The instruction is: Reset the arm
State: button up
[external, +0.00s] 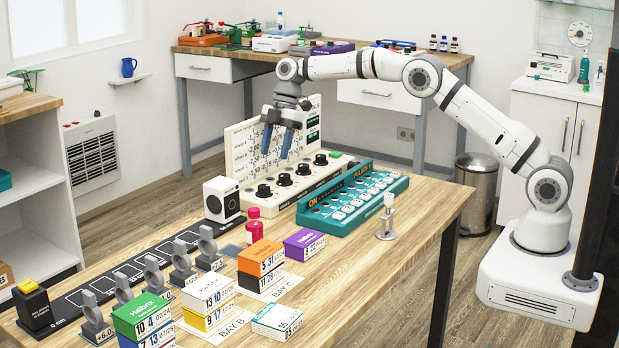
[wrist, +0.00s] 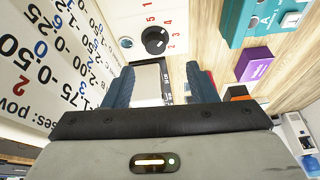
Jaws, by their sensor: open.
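My arm (external: 450,95) reaches from its white base at the right across to the left, over the table. My gripper (external: 275,152) hangs at its end, pointing down in front of the white chart panel (external: 240,150) and above the cream dial box (external: 325,172). Its two blue fingers are apart, with nothing seen held between them. In the wrist view the open gripper (wrist: 160,82) shows both fingers, with the dial box (wrist: 120,18) and a black dial (wrist: 154,40) beyond them.
A teal switch box (external: 355,197) stands right of the dial box. A white speaker-like box (external: 221,199), a pink bottle (external: 254,226), stacked cartons (external: 262,258) and a row of grey holders (external: 182,262) fill the table's left and front. The table's right part is mostly clear around a small metal stand (external: 387,217).

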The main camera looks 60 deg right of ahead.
jog(key=s+d+r+m+h+p, duration=0.1)
jog(key=s+d+r+m, duration=0.2)
jog(key=s+r, duration=0.3)
jog(key=s+d+r+m+t+h+p, duration=0.1)
jog(key=s+d+r+m, duration=0.2)
jog(key=s, duration=0.6)
jog(key=s+d+r+m+h, duration=0.1)
jog(key=s+d+r+m, duration=0.2)
jog(key=s+r, duration=0.3)
jog(key=s+d+f+m, duration=0.1)
jog(key=s+m, duration=0.1)
jog(key=s, duration=0.6)
jog(key=s+d+f+m+t+h+p, duration=0.1)
jog(key=s+d+f+m, duration=0.1)
jog(key=s, duration=0.7)
jog(key=s+d+f+m+p, duration=0.1)
jog(key=s+m, duration=0.3)
jog(key=s, duration=0.5)
jog(key=shift+d+f, duration=0.45)
jog(key=shift+f, duration=0.2)
